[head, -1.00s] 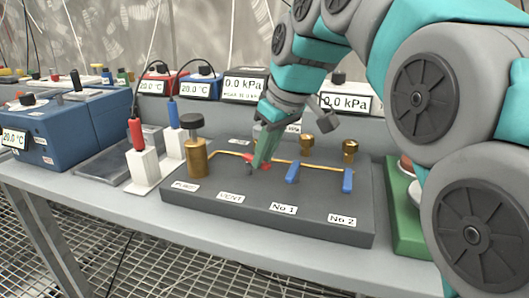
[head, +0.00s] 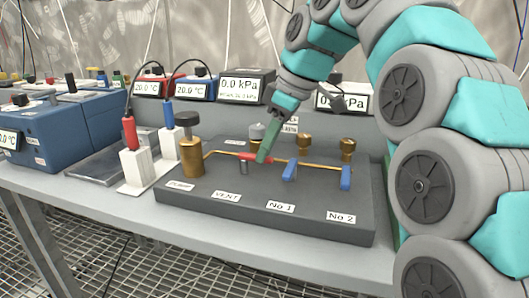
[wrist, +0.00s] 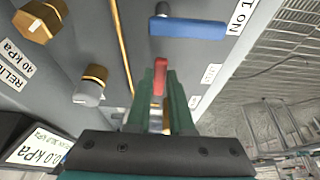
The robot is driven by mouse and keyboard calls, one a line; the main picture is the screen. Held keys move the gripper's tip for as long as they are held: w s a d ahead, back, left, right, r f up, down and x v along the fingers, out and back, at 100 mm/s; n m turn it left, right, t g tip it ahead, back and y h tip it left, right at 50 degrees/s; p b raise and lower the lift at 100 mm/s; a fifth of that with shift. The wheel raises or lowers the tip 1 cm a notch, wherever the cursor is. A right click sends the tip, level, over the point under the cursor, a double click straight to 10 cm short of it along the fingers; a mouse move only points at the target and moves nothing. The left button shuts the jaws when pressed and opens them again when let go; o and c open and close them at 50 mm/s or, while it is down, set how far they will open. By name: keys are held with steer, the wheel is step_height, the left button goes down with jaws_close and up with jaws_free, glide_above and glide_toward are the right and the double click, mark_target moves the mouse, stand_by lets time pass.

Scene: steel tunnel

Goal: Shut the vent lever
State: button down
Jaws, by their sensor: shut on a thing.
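The vent lever is a red handle (head: 252,158) behind the VENT label (head: 227,196) on a dark grey valve panel (head: 240,208). It lies roughly in line with the brass pipe (head: 222,153). My gripper (head: 264,156) reaches down to it from behind, with green fingers closed on the handle. In the wrist view the red handle (wrist: 160,76) shows between the two green fingertips (wrist: 161,80); the fingers hide part of it.
Two blue levers, No 1 (head: 289,172) and No 2 (head: 346,178), stand across the pipe to the right. A brass pump with a black knob (head: 191,150) is left. Brass fittings (head: 304,143) and gauges (head: 243,87) are behind. The panel's front is clear.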

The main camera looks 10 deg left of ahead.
steer(key=shift+w+n, duration=0.15)
steer(key=shift+n, duration=0.25)
steer(key=c, duration=0.8)
jaws_free()
steer(key=shift+r, duration=0.1)
